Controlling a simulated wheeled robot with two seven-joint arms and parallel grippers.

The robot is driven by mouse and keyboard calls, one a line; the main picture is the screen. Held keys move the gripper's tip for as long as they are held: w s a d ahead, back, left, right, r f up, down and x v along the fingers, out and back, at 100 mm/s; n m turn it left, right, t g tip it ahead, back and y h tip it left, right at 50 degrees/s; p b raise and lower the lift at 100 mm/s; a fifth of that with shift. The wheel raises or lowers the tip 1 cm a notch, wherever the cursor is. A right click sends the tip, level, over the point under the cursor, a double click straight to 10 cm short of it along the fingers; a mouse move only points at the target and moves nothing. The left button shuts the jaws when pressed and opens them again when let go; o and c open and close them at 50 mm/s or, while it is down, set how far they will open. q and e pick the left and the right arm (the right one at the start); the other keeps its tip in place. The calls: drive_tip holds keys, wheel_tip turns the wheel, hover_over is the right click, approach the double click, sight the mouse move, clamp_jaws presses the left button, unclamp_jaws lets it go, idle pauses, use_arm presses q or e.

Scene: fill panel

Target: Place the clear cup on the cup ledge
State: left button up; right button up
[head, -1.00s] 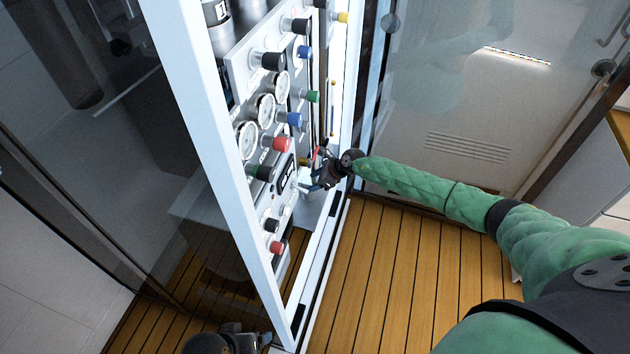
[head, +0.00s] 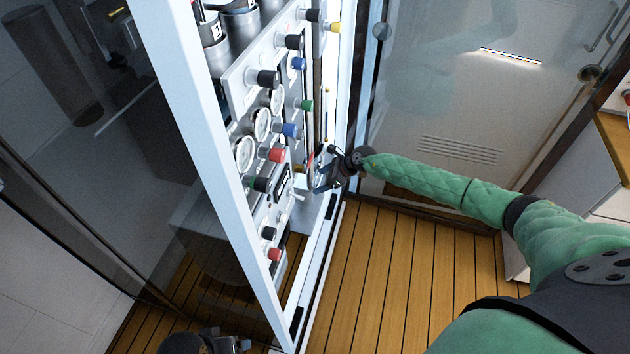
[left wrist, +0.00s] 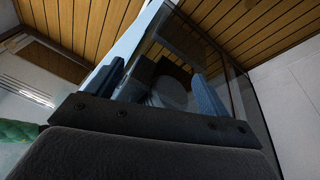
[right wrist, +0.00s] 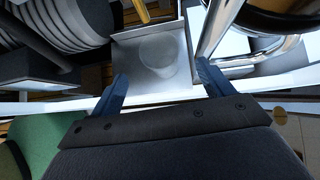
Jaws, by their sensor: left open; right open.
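The clear cup (right wrist: 157,55) shows in the right wrist view as a faint round outline on the grey metal cup ledge (right wrist: 125,68). It appears upright and lies just beyond the fingertips, roughly midway between them. My right gripper (right wrist: 163,78) is open and apart from the cup, as far as I can see. In the head view my right gripper (head: 318,172) is at the lower right side of the panel, and the cup cannot be made out there. My left gripper (left wrist: 155,78) is open and empty; it shows at the bottom edge of the head view (head: 236,344).
The panel (head: 240,85) carries several gauges and coloured knobs. A white frame post (head: 215,130) stands in front of it. In the right wrist view, shiny pipes (right wrist: 265,55) are right of the ledge and a dark ribbed part (right wrist: 65,30) is left. Wooden floor (head: 400,270) is clear.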

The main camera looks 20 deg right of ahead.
use_arm(q)
drive_tip(key=r, duration=0.1)
drive_tip(key=a+r, duration=0.1)
drive_tip(key=s+r+p, duration=0.1)
drive_tip(key=shift+a+g+y, duration=0.25)
drive_tip(key=shift+g+y, duration=0.15)
use_arm(e)
drive_tip(key=v, duration=0.5)
drive_tip(key=shift+d+r, duration=0.1)
drive_tip(key=shift+d, duration=0.05)
use_arm(q)
drive_tip(key=shift+s, duration=0.1)
drive_tip(key=shift+f, duration=0.1)
